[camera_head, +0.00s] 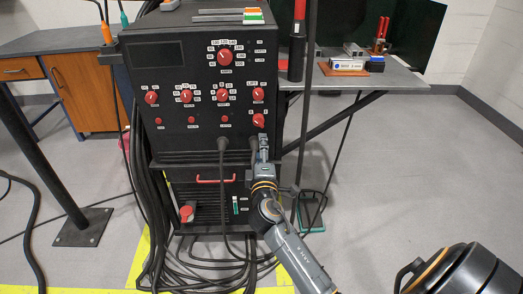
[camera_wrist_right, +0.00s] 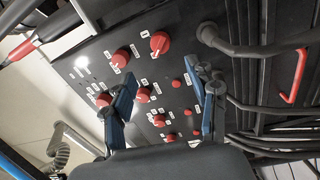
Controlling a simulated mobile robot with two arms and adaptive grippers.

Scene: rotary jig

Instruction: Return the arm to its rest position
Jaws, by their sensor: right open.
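My right arm (camera_head: 292,252) reaches up from the lower right in the head view. Its gripper (camera_head: 263,148) is close to the front of a black control cabinet (camera_head: 165,62), just below the lowest red knob (camera_head: 258,120) at the panel's right side. In the right wrist view the gripper (camera_wrist_right: 165,70) has its two blue fingers spread apart, with nothing held between them. A red knob (camera_wrist_right: 159,42) shows beyond the fingertips, apart from them. Whether a finger touches the panel I cannot tell. My left gripper is not in view.
Thick black cables plug into the cabinet beside the gripper; one cable (camera_wrist_right: 265,50) passes close to the right finger. A red handle (camera_head: 216,181) sits lower on the cabinet. A grey table (camera_head: 400,78) stands behind at right. Cables lie on the floor; open floor is at right.

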